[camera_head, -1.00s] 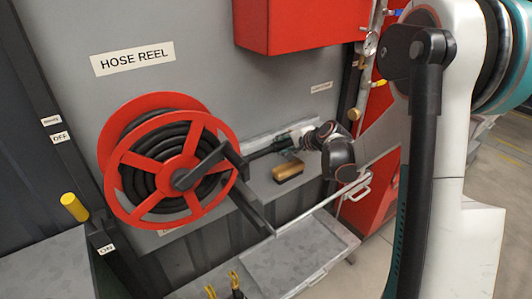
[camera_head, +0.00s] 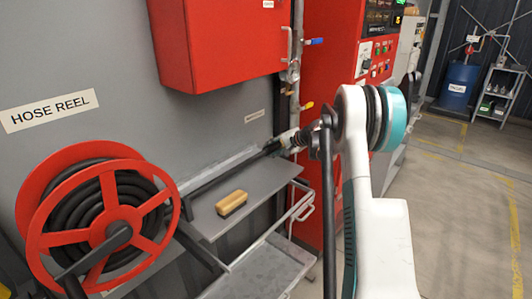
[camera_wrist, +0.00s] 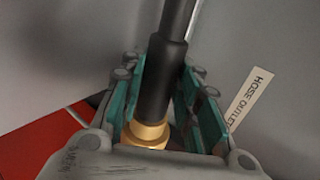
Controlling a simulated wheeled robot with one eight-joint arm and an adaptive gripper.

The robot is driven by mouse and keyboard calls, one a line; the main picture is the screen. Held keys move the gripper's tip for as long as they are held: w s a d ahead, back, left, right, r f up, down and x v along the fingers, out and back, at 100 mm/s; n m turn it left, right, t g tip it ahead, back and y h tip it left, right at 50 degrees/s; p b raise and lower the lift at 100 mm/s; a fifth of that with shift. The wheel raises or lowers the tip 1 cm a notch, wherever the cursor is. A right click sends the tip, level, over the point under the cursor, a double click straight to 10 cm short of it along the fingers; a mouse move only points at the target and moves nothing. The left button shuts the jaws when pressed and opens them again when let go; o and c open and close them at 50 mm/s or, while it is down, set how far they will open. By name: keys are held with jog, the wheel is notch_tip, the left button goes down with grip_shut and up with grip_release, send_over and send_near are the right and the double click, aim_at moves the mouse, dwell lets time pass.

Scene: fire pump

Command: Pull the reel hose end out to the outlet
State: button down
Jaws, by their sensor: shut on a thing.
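The black hose (camera_head: 222,173) runs from the red hose reel (camera_head: 70,238) to the right, above a grey shelf, up to my gripper (camera_head: 279,144). In the wrist view, my gripper (camera_wrist: 163,82) has its teal pads on both sides of the black hose end (camera_wrist: 158,90) and is shut on it. A brass coupling (camera_wrist: 147,134) sits at the near end of the hose, close to the palm. A "HOSE OUTLET" label (camera_wrist: 250,103) is on the wall to the right. The outlet opening itself cannot be made out; a pipe (camera_head: 294,95) stands beside my gripper.
A wooden brush (camera_head: 232,203) lies on the grey shelf (camera_head: 205,222) below the hose. A red cabinet (camera_head: 215,45) hangs above. Yellow (camera_head: 306,105) and blue (camera_head: 314,41) valve handles stick out by the pipe. A red pump panel (camera_head: 335,60) stands behind my arm.

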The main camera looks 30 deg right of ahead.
jog(key=shift+d, duration=0.3)
jog(key=c, duration=1.5)
grip_release()
jog(key=shift+w+d, duration=0.1)
jog(key=shift+d, duration=0.05)
jog(key=v, duration=1.2)
jog(key=shift+f, duration=0.1)
